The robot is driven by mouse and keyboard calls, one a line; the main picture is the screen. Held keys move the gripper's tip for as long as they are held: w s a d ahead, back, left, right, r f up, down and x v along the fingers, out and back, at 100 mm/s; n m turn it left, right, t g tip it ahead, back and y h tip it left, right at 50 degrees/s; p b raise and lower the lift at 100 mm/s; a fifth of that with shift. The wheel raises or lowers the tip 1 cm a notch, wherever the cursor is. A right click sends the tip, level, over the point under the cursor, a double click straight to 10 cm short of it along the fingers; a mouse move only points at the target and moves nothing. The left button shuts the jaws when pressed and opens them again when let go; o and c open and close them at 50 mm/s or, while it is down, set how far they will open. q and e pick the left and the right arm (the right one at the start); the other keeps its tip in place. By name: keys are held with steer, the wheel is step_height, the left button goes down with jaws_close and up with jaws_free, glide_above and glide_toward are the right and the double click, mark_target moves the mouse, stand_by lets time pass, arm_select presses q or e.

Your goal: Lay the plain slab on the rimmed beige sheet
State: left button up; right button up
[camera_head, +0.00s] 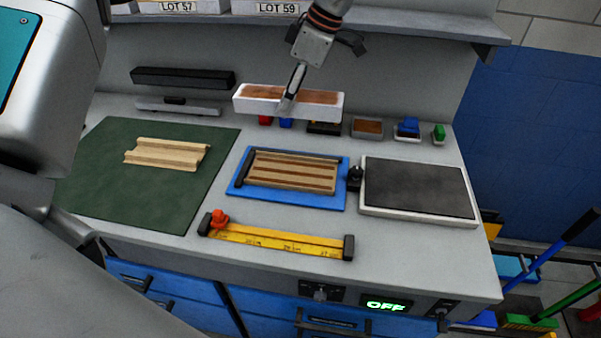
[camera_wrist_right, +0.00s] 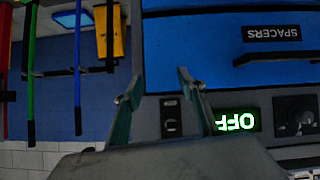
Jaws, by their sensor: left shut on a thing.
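A white slab (camera_head: 325,108) with a brown top face hangs near the back of the bench. My left gripper (camera_head: 289,102) comes down from above and is shut on it, one finger showing across its front face. A beige sheet (camera_head: 290,161) with dark brown stripes lies in a blue fixture (camera_head: 287,202) with a dark rail at its left end, in front of the slab. Another beige sheet (camera_head: 166,153) with raised long edges lies on the green mat (camera_head: 130,200). My right gripper (camera_wrist_right: 158,80) shows in the right wrist view, fingers apart, nothing between them.
A dark plate in a pale frame (camera_head: 418,187) stands at the right, beside a small black part (camera_head: 355,178). A yellow measuring bar (camera_head: 280,238) with an orange knob lies in front. Several small coloured parts sit along the back. A black bar (camera_head: 183,77) is at back left.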

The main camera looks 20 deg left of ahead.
mark_target(287, 172)
arm_select(q)
steer(key=shift+w+d, duration=0.1)
steer(key=shift+f, duration=0.25)
step_height(287, 172, down, 20)
steer(key=shift+r, duration=0.25)
steer(key=shift+f, duration=0.15)
steer(key=o, duration=0.8)
steer(key=v, duration=1.2)
steer(key=shift+b, duration=0.4)
